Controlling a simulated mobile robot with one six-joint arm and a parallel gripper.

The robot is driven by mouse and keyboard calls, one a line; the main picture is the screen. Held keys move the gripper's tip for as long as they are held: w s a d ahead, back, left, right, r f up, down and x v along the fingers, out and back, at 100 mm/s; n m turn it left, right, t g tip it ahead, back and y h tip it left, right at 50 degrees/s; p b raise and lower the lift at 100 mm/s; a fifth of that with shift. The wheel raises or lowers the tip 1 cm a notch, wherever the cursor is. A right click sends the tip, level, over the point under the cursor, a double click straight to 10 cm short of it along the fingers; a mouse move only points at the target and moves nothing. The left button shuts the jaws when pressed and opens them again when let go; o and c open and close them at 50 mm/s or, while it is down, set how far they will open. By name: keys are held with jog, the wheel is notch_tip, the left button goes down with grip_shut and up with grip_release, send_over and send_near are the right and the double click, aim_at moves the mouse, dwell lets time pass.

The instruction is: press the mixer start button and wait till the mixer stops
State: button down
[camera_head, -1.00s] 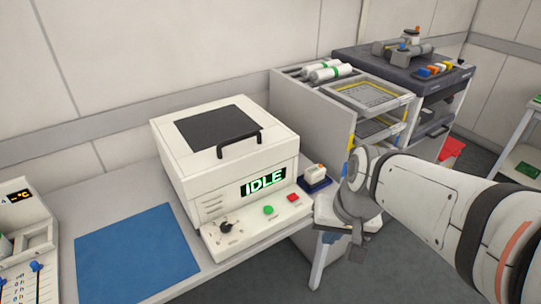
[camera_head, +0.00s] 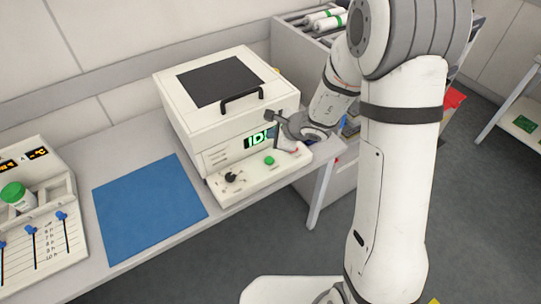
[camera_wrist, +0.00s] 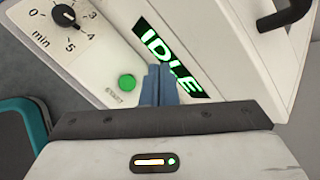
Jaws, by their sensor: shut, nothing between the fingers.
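The mixer (camera_head: 185,120) is a white box with a dark lid window and a black handle, standing on the bench. Its display (camera_wrist: 172,62) reads IDLE in green in the wrist view; my arm partly covers it in the head view. The green start button (camera_head: 269,160) is on the front panel and also shows in the wrist view (camera_wrist: 127,82), left of my fingertips. A black minute dial (camera_wrist: 64,15) is beside it. My gripper (camera_wrist: 159,70) is shut and empty, over the front panel near the button and apart from it in the picture. The red button is hidden behind my gripper.
A blue mat (camera_head: 150,210) lies on the bench left of the mixer. A white unit with blue sliders (camera_head: 35,235) and a green-lidded jar (camera_head: 16,196) is at the far left. Trolleys stand behind my arm on the right.

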jog(key=shift+f, duration=0.15)
jog(key=b, duration=0.6)
send_over(272, 161)
notch_tip(272, 161, down, 8)
jog(key=shift+r, duration=0.1)
jog(key=shift+f+b, duration=0.4)
jog(key=shift+b, duration=0.3)
jog(key=shift+f, duration=0.1)
dwell(1.3)
jog(key=shift+s+f+b, duration=0.1)
jog(key=shift+f+b, duration=0.25)
jog(key=shift+b, duration=0.45)
